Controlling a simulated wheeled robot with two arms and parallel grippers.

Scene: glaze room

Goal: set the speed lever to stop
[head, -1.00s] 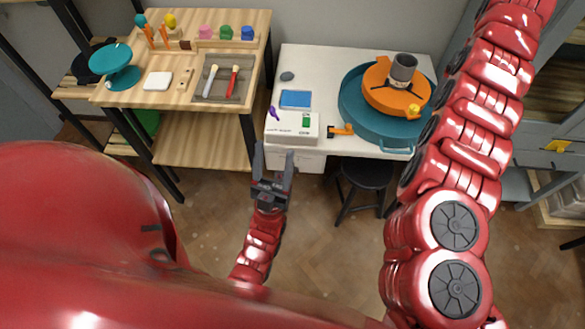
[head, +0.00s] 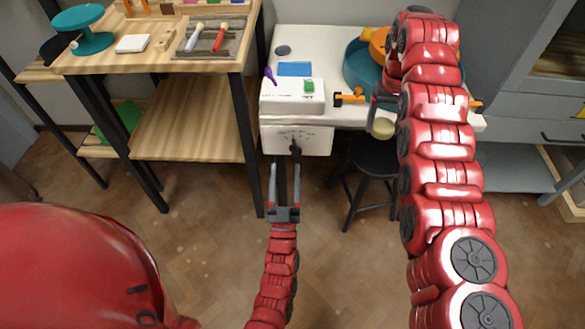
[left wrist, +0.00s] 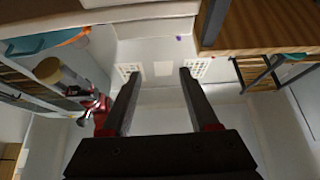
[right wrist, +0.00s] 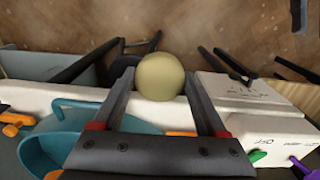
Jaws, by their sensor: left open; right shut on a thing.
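The speed lever (head: 295,148) is a small dark handle on the white front panel (head: 314,142), below a printed scale. The panel also shows in the right wrist view (right wrist: 245,88). The scale's words are too small to read, so I cannot tell the lever's setting. My left gripper (head: 284,170) is open, its fingers pointing up just below the lever. I cannot tell whether they touch it. In the left wrist view its jaws (left wrist: 160,74) are apart and empty. My right gripper (right wrist: 162,100) is shut on a pale yellow round thing (right wrist: 160,77), right of the panel.
A white control box (head: 292,98) with a green switch (head: 309,87) sits above the panel. A teal basin (head: 362,67) is partly hidden by my right arm. A black stool (head: 372,155) stands below right. A wooden shelf unit (head: 195,120) is close on the left.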

